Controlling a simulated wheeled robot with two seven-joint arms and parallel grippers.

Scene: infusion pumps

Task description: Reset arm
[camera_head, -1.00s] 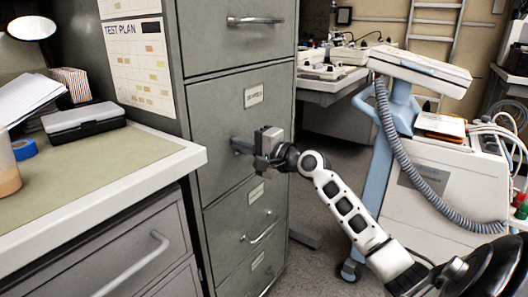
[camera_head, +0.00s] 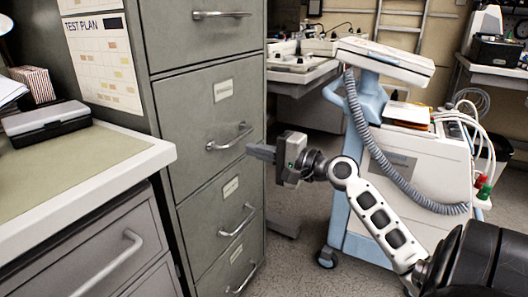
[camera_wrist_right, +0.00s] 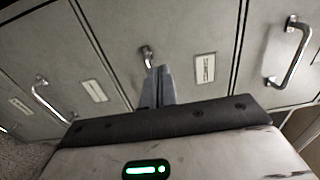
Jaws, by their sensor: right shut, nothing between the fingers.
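My right gripper (camera_head: 258,152) is in front of the grey filing cabinet (camera_head: 195,60), its arm coming in from the lower right. Its fingers are together with nothing between them, and they point left toward the cabinet front. In the right wrist view the closed fingers (camera_wrist_right: 158,86) point at a drawer handle (camera_wrist_right: 147,58), with a gap that is hard to judge. In the head view the second drawer's handle (camera_head: 230,138) is in plain sight, to the left of the fingertips. The cabinet drawers look closed. My left gripper is not in view.
A medical cart (camera_head: 400,170) with a grey hose (camera_head: 400,175) stands close behind my right arm. Some floor (camera_head: 295,255) between cabinet and cart is clear.

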